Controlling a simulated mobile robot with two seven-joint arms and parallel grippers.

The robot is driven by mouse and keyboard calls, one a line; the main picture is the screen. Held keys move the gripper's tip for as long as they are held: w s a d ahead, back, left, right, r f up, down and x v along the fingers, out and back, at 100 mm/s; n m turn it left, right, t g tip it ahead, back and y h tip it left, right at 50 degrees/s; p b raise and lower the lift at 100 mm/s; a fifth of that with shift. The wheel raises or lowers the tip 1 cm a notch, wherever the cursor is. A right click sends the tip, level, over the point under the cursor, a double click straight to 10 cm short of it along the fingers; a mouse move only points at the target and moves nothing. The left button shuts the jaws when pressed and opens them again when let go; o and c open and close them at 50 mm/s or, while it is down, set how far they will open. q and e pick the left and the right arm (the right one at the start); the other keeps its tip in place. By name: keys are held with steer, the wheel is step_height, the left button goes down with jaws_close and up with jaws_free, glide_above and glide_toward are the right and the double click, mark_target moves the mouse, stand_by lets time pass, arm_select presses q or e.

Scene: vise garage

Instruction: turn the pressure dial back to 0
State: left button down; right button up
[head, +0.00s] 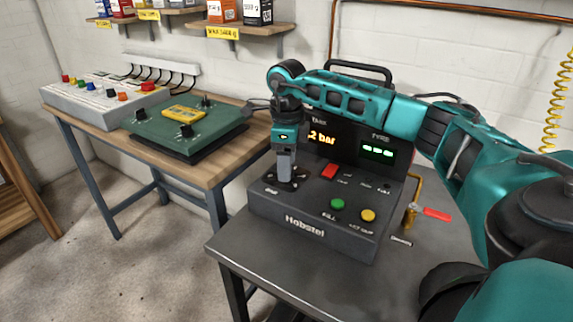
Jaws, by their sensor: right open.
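The dark pressure box (315,232), marked "Habstel", stands on a dark metal table. The right gripper is open. My left gripper is out of view.
The box also carries a red switch (329,171), a green button (337,204) and a yellow button (368,215). A red-handled tool (437,214) is at its right. A wooden bench (210,172) at the left holds a green panel (178,138) and a grey switch box (100,115).

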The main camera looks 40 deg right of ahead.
steer(key=shift+f, duration=0.3)
steer(key=shift+c, duration=0.4)
steer(key=c, duration=0.9)
steer(key=shift+c, duration=0.2)
